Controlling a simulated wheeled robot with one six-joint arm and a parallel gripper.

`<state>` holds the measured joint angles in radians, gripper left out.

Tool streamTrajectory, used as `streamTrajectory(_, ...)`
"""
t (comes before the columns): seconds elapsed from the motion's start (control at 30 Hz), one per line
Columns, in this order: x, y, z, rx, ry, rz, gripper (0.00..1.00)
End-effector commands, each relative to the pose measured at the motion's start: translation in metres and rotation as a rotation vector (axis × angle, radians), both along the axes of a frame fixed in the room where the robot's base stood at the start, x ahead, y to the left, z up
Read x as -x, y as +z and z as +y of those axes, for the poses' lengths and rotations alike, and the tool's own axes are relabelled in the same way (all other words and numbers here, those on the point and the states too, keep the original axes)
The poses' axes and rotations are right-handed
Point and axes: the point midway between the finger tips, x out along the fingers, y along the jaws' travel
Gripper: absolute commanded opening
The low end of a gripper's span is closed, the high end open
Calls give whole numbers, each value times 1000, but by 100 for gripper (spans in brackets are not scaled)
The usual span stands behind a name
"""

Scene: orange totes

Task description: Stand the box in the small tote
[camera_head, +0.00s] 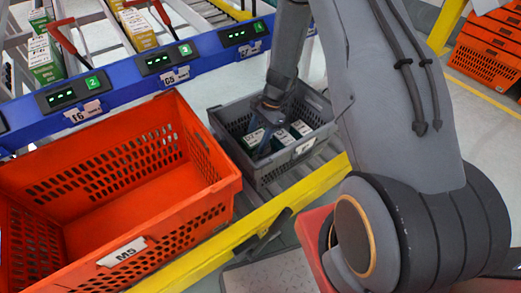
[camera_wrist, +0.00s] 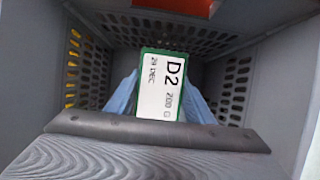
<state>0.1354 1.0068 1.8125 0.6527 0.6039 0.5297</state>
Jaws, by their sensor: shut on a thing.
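The small grey tote (camera_head: 298,150) stands on the roller conveyor at the centre of the head view. My gripper (camera_head: 264,136) reaches down into it. A green and white box (camera_head: 252,140) is between my fingers, inside the tote at its left side. In the wrist view the box (camera_wrist: 161,86) shows a white label reading D2, with blue fingers on both sides; my gripper (camera_wrist: 160,98) is shut on it. The box looks upright. Its lower end is hidden, so I cannot tell whether it touches the tote floor.
A large, empty-looking orange tote (camera_head: 140,228) marked M5 stands left of the grey tote. A blue rail (camera_head: 130,78) with displays runs behind both. A yellow rail (camera_head: 250,222) runs along the front. Orange crates (camera_head: 488,50) are stacked at the far right.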

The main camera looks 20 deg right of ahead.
Motion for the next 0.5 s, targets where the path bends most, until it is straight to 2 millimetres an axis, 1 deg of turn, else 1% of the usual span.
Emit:
streamTrajectory(0.03, 0, -7, 0, 0, 0, 1, 22)
streamTrajectory(0.27, 0, -23, 0, 0, 0, 0, 22)
streamTrajectory(0.4, 0, -43, 0, -1, 1, 1, 22)
streamTrajectory(0.5, 0, -50, 0, 1, 1, -1, 22)
